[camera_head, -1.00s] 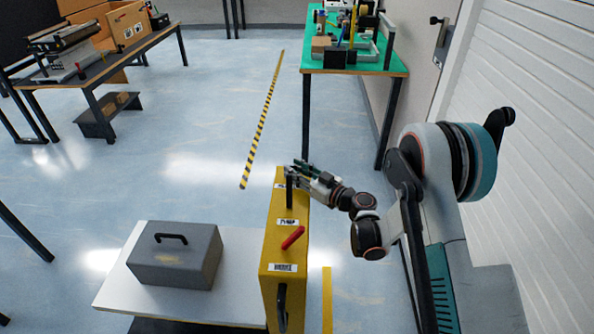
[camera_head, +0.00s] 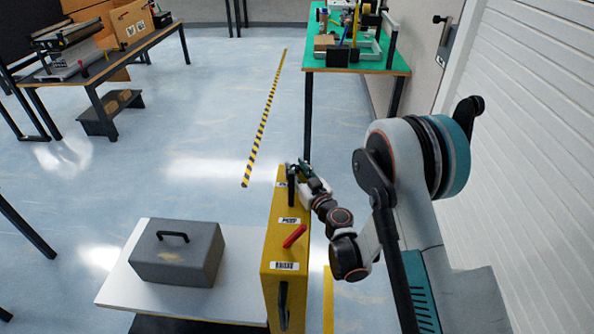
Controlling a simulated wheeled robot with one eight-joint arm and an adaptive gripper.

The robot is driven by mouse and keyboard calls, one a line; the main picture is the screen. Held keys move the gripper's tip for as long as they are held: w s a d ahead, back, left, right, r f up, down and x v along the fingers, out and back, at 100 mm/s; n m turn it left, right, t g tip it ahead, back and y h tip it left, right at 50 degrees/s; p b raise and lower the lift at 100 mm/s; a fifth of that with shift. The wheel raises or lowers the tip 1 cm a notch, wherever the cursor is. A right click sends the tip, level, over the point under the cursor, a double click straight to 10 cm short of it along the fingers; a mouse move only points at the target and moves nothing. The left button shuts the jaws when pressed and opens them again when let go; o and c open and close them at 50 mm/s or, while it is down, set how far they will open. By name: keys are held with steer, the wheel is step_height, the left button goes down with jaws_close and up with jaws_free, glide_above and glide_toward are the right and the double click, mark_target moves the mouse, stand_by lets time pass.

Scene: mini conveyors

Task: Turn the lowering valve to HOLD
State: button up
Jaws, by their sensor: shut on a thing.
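A tall narrow yellow cabinet (camera_head: 287,205) stands at the lower middle, with white labels on its upper face too small to read. A red lever (camera_head: 294,236) slants up to the right between two of the labels. A black upright handle (camera_head: 291,187) stands near the cabinet's far end. I cannot tell from the labels which of these is the lowering valve. My gripper (camera_head: 298,170) is at the top of the black handle and looks shut on it. The fingers are small and partly overlap the handle, so the exact grip is hidden. The red lever is clear of my gripper.
A white platform (camera_head: 120,290) left of the cabinet carries a grey case (camera_head: 178,258) with a black handle. A green-topped bench (camera_head: 325,62) stands behind, and a dark table (camera_head: 100,70) at the far left. A white slatted wall (camera_head: 540,150) lies right of my arm. The floor between is clear.

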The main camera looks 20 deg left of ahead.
mark_target(297, 170)
steer(key=o, duration=1.1)
step_height(297, 170, up, 10)
